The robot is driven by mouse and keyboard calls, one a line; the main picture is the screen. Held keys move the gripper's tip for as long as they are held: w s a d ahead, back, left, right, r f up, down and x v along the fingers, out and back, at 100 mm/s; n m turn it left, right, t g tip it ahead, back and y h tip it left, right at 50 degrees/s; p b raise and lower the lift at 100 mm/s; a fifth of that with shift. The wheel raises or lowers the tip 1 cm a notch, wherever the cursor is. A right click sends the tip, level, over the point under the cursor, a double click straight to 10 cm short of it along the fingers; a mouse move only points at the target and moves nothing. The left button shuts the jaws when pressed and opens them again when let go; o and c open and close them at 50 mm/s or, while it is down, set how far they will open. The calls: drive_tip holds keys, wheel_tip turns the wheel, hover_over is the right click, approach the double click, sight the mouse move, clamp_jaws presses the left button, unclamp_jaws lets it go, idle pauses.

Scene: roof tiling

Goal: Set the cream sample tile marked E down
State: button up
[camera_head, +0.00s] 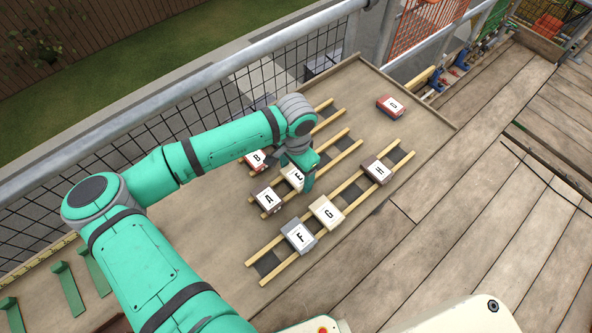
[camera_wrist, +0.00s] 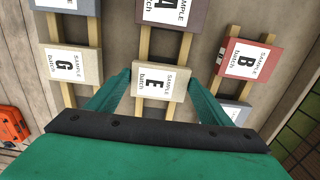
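The cream sample tile marked E (camera_wrist: 151,82) lies over a pair of wooden battens (camera_wrist: 145,44) in the wrist view, close to their level. It also shows in the head view (camera_head: 293,180), behind tile A and partly hidden by my gripper (camera_head: 308,182). In the wrist view the two green fingers of my gripper (camera_wrist: 161,84) flank the tile's left and right edges, with their tips close against it. It looks shut on the tile. Whether the tile's underside rests on the battens is hard to see.
Tile A (camera_head: 268,199) sits on the same rack. Tile F (camera_head: 298,237), tile G (camera_head: 327,212) and tile H (camera_head: 377,170) lie on the front rack. Red tile B (camera_head: 256,160) is behind my gripper. Another red tile (camera_head: 391,105) lies alone on the tabletop (camera_head: 360,82). A mesh railing runs behind.

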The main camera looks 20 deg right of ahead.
sight(295, 176)
drive_tip(key=shift+o, duration=1.3)
drive_tip(key=shift+r, duration=0.15)
wheel_tip(295, 176, up, 13)
drive_tip(key=shift+w, duration=0.1)
drive_tip(key=shift+a, duration=0.1)
